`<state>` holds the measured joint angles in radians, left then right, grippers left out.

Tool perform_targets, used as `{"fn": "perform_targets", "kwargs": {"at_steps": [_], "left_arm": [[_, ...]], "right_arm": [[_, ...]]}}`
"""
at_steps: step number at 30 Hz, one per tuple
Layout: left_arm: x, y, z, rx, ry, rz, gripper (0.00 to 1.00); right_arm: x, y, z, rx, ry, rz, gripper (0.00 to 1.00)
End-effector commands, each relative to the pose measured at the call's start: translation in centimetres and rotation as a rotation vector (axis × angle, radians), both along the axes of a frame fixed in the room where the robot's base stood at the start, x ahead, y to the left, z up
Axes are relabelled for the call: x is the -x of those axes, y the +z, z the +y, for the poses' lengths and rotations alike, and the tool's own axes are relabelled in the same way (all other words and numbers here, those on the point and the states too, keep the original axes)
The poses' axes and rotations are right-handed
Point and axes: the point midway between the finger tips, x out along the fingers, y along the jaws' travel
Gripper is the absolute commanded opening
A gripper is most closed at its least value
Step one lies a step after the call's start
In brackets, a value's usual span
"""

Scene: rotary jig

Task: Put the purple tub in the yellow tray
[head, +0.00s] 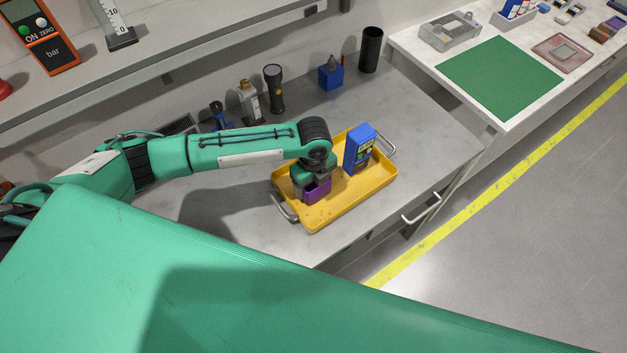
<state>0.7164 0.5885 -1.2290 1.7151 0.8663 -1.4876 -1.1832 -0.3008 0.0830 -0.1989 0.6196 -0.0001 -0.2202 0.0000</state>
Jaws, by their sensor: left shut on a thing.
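The yellow tray (345,201) with metal handles sits on the grey bench. The purple tub (317,191) is at the left part of the tray, inside its rim as seen from above. My left gripper (311,186) points down over the tub and is shut on it. The gripper and wrist hide much of the tub, and I cannot tell whether its base touches the tray floor. My right gripper is not in view.
A blue box (359,148) stands in the tray's right part. A flashlight (273,88), a bottle (249,102), a blue block (331,76) and a black cylinder (371,50) stand along the back. A green mat (498,77) lies on the right bench.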

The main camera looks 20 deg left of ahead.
Motion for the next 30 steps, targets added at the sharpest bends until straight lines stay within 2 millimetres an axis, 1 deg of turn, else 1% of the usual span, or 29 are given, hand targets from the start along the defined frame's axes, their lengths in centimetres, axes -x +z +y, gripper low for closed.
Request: {"fn": "perform_targets", "kwargs": {"at_steps": [11, 12, 14, 15, 24, 26, 29, 30], "left_arm": [[0.0, -0.6, 0.0, -0.001, 0.0, -0.001, 0.5], [0.0, -0.6, 0.0, -0.001, 0.0, -0.001, 0.78], [0.0, -0.5, 0.0, -0.001, -0.001, -0.001, 0.9], [0.0, -0.5, 0.0, -0.001, -0.001, -0.001, 0.94], [0.0, -0.3, 0.0, 0.0, -0.001, -0.001, 0.94], [-0.1, 0.0, 0.0, 0.0, -0.001, -0.002, 0.94], [-0.2, 1.3, 0.0, 0.001, -0.001, -0.004, 0.94], [-0.2, 2.1, 0.0, 0.001, -0.002, -0.005, 0.94]], "right_arm": [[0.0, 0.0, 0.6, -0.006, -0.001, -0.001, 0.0], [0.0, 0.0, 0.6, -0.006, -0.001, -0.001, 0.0], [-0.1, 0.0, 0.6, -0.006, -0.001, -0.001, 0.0], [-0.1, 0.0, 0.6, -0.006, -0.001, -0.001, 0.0], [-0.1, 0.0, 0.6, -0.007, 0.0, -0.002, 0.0], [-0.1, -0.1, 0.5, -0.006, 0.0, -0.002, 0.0], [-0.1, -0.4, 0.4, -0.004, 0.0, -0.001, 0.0], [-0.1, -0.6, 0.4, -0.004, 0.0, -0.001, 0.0]]}}
